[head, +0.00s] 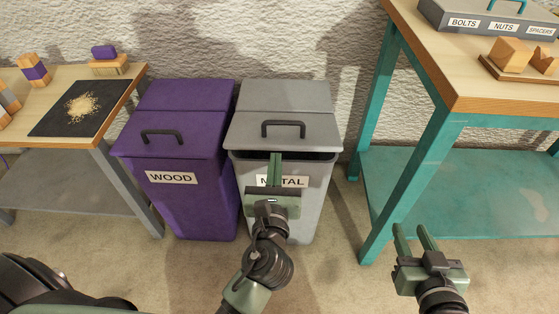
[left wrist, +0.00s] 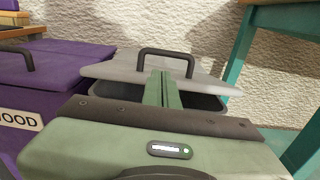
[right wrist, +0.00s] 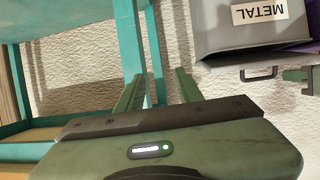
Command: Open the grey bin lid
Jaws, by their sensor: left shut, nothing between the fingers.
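The grey bin (head: 310,205), labelled METAL, stands by the wall. Its grey lid (head: 248,131) has a black handle (head: 283,124) on top. A dark gap shows under the lid's front edge, so the lid is slightly raised; the left wrist view shows the lid (left wrist: 108,70) tilted above the bin's dark opening (left wrist: 205,101). My left gripper (head: 274,158) is shut and empty, its fingertips at the lid's front edge below the handle; whether they touch it I cannot tell. My right gripper (head: 413,232) is open and empty, low beside the teal workbench.
A purple bin (head: 190,205) labelled WOOD stands close on the left with its lid down. A teal workbench (head: 430,150) stands on the right, a wooden table (head: 50,80) on the far left. The floor (head: 330,270) in front is clear.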

